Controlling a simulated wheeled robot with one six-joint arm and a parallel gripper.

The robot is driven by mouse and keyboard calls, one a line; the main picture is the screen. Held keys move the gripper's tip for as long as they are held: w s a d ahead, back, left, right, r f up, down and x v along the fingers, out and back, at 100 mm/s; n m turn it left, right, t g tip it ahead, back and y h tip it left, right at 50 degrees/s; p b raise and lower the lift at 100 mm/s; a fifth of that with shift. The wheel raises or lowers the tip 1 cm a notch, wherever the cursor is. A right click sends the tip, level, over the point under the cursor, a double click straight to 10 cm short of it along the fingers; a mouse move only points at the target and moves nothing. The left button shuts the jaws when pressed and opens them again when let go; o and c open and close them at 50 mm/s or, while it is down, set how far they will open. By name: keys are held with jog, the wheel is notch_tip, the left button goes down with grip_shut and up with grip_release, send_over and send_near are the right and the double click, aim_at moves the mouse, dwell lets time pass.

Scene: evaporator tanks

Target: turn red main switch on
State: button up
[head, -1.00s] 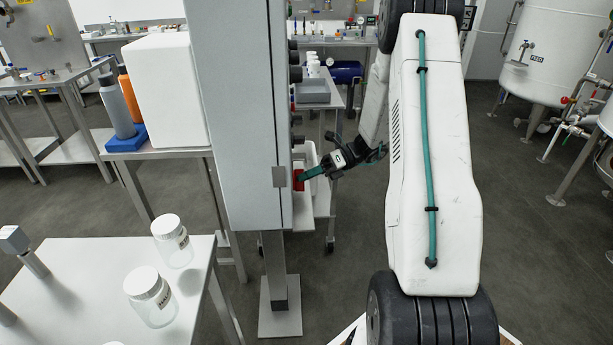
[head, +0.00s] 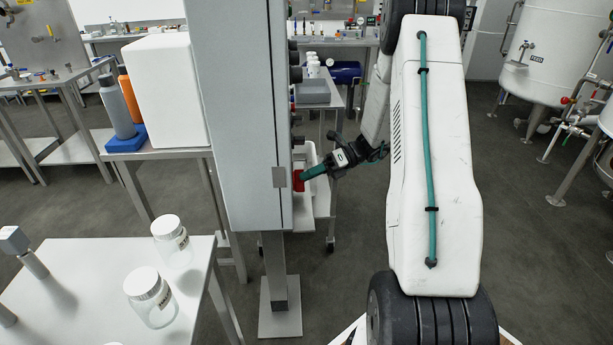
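The red main switch (head: 299,180) shows as a small red piece at the right edge of a tall grey cabinet (head: 238,110), low on its front side. The cabinet is seen edge-on, so most of the switch and its position are hidden. My gripper (head: 306,175) reaches in from the right with its green fingers at the red switch. The fingers overlap one another in this view, and I cannot tell whether they are closed on the switch or only beside it.
Dark knobs (head: 295,75) line the cabinet's edge above the switch. A trolley with a grey tray (head: 313,92) stands behind. A table with two jars (head: 150,297) is at the lower left. Tanks (head: 550,60) stand at the right, with open floor before them.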

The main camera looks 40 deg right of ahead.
jog(key=v, duration=0.7)
dwell(0.5)
jog(key=s+a+r+n+g+h, duration=0.1)
jog(key=s+a+r+n+h, duration=0.6)
jog(key=s+a+n, duration=0.5)
jog(key=s+a+r+n+g+h, duration=0.2)
jog(key=s+a+r+n+h, duration=0.5)
jog(key=n, duration=1.2)
jog(key=s+a+r, duration=0.4)
jog(key=s+a, duration=0.1)
jog(key=s, duration=0.1)
jog(key=shift+s+a, duration=0.35)
jog(key=shift+s, duration=0.05)
